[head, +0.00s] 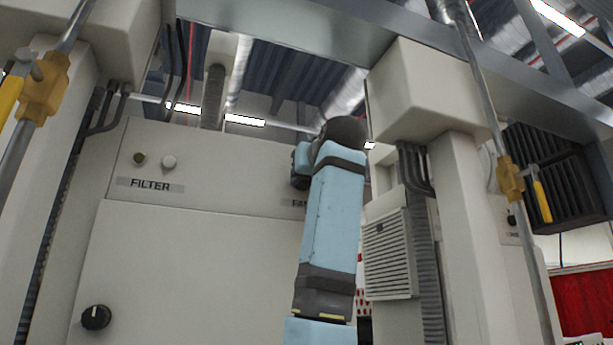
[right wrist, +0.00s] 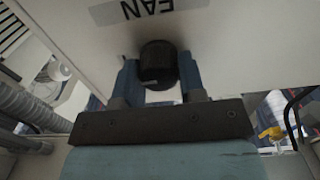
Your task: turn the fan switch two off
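The fan switch (right wrist: 158,64) is a black round knob on the pale panel, with a small light mark on its front. It sits by the FAN label (right wrist: 150,8), which appears upside down in the right wrist view. My right gripper (right wrist: 160,80) has one blue finger on each side of the knob, with no clear gap showing, so it looks shut on it. In the head view my right arm hides the knob and most of the FAN label (head: 299,203); the gripper (head: 300,168) shows only partly beside the panel. My left gripper is in neither view.
On the left of the cabinet (head: 200,260) are a FILTER label (head: 150,185), a dark button (head: 139,158), a pale button (head: 169,161) and a black door knob (head: 96,317). A vented box (head: 388,255), conduits and posts stand right of my arm.

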